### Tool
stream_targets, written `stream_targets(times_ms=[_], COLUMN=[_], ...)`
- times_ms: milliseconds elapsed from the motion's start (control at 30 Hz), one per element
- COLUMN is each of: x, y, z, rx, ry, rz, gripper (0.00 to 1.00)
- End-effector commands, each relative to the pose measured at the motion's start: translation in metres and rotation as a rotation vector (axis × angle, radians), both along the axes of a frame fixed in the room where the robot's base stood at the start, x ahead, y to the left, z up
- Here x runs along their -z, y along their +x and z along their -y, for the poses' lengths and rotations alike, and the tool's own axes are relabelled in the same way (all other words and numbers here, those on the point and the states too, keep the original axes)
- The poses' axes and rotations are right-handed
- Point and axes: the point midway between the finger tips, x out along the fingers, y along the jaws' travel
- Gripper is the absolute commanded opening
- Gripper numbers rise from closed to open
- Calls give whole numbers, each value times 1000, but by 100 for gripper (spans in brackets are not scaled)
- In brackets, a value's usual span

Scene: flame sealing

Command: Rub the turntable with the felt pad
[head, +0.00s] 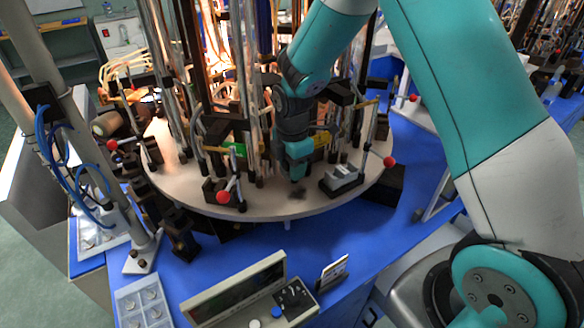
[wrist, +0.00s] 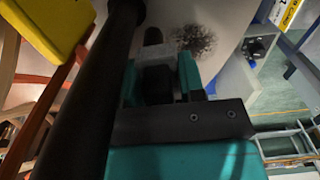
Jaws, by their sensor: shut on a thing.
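The turntable (head: 258,211) is a pale round disc with clamps and glass tubes around it; its pale surface also shows in the wrist view (wrist: 225,14). A dark speckled smudge (wrist: 195,40) marks it, and the smudge shows near the front rim in the head view (head: 298,193). My gripper (head: 297,170) points down over the turntable just behind the smudge. In the wrist view its teal fingers are shut on a dark block, which I take for the felt pad (wrist: 156,82). Whether the pad touches the disc I cannot tell.
A grey block on a black base (head: 342,178) stands right of my gripper. Red-knobbed levers (head: 223,197) stick out at the rim. A dark rod (wrist: 105,85) stands close on the left in the wrist view. A control box (head: 237,290) sits on the blue table (head: 345,245).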

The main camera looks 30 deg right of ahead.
Motion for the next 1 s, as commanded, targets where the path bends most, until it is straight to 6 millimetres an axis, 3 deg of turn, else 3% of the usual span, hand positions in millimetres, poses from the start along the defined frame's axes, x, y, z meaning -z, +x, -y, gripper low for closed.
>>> stream_targets(times_ms=[33,400,1000], x=[-10,-41,-43], y=[0,1,1], z=[-1,-8,-9], rx=[-2,-12,-14], ry=[0,0,0], rz=[1,2,1], gripper=[11,11,11])
